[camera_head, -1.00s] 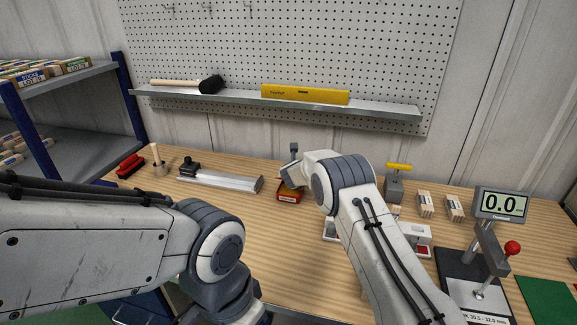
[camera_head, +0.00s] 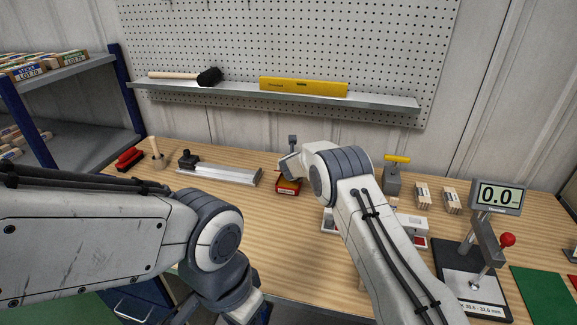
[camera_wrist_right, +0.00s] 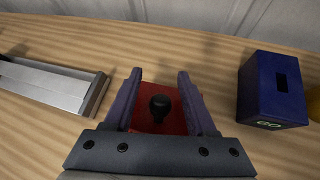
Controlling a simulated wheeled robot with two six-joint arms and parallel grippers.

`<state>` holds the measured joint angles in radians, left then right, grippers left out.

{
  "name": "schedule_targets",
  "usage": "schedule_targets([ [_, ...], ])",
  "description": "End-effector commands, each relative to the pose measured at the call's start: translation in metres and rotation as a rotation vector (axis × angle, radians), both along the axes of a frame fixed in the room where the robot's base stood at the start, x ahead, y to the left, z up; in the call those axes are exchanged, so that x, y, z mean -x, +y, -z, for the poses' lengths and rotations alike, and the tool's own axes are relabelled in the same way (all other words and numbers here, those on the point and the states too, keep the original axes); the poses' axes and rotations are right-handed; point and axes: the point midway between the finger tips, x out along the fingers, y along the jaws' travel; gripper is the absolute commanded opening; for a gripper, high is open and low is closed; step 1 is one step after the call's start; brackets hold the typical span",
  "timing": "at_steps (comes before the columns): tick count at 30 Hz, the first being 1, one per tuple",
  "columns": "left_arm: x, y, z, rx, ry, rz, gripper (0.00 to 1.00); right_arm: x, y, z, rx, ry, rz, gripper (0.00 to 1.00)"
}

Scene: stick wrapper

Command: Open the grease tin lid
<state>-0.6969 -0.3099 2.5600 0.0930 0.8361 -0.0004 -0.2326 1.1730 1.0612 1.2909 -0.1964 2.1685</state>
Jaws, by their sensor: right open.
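The grease tin (camera_head: 288,188) is a small red box with a yellowish band, standing on the bench beside my right wrist. In the right wrist view its red lid (camera_wrist_right: 148,95) shows with a round black knob (camera_wrist_right: 160,106) on top. My right gripper (camera_wrist_right: 159,74) is open, with one dark finger on each side of the lid and knob. Whether the fingers touch the tin cannot be told. In the head view my right arm hides the fingers. My left arm shows at lower left, but its gripper is out of view.
A metal rail fixture (camera_head: 222,174) lies left of the tin. A dark blue box (camera_wrist_right: 272,88) stands to the right in the wrist view. A gauge with a display (camera_head: 497,196) and wooden stick bundles (camera_head: 422,194) are further right. The bench front centre is mostly clear.

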Motion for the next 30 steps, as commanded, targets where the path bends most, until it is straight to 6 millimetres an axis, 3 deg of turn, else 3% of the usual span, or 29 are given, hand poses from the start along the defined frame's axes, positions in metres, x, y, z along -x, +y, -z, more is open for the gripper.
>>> schedule_targets([
  [5, 0.000, 0.000, 0.015, 0.000, 0.000, 0.000, 0.50, 0.008, 0.000, -0.003, 0.000, -0.001, -0.001, 0.56],
  [14, 0.000, 0.000, 0.050, 0.000, 0.000, 0.000, 0.50, 0.045, 0.000, -0.027, -0.001, -0.003, -0.001, 0.56],
  [21, 0.000, 0.000, 0.061, 0.000, 0.000, 0.000, 0.50, 0.073, 0.001, -0.050, -0.001, -0.003, -0.002, 0.56],
  [30, 0.000, 0.000, 0.064, 0.000, 0.000, 0.000, 0.50, 0.085, 0.001, -0.059, -0.001, -0.001, -0.001, 0.56],
])
